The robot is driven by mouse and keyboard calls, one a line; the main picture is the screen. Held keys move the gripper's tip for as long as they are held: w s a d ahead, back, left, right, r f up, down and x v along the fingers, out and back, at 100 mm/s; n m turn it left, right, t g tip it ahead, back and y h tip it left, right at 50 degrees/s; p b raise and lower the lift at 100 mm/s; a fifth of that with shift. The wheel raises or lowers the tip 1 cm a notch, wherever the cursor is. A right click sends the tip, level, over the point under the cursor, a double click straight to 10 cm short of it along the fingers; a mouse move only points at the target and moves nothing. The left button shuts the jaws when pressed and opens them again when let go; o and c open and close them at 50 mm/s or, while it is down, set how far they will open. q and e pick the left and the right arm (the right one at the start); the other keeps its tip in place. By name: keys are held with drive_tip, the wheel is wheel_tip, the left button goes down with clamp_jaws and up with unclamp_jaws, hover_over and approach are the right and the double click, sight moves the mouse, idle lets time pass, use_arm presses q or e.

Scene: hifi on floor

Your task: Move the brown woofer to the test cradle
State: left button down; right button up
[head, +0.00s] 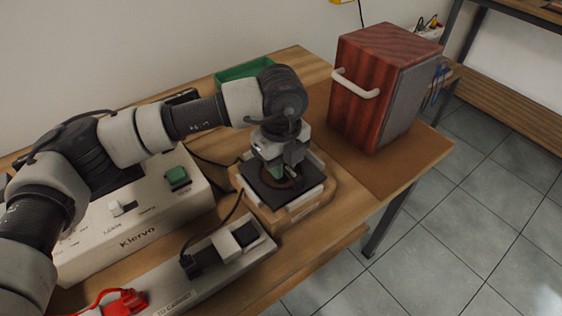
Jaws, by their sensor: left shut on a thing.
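My left gripper (284,176) points down over the test cradle (308,207), a light wooden block with pale rails on the table. The gripper is shut on the brown woofer (269,183), and its fingers hide much of it. A brown round part shows around the fingertips, inside a dark square that lies level over the cradle. I cannot tell whether the woofer rests on the cradle or hangs just above it. My right gripper is not in view.
A red-brown wooden cabinet (367,87) with a pale handle stands on a brown mat behind right. A pale Kiervo box (135,232) and a switch strip (207,272) with cables lie left and in front. A green bin (240,72) stands behind. The table's right edge is close.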

use_arm(q)
drive_tip(key=shift+r, duration=0.1)
drive_tip(key=c, duration=1.1)
unclamp_jaws()
drive_tip(key=shift+o, duration=0.4)
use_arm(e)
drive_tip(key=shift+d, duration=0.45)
use_arm(q)
wheel_tip(320, 180, up, 10)
drive_tip(key=shift+f, duration=0.2)
drive_tip(key=shift+r, duration=0.6)
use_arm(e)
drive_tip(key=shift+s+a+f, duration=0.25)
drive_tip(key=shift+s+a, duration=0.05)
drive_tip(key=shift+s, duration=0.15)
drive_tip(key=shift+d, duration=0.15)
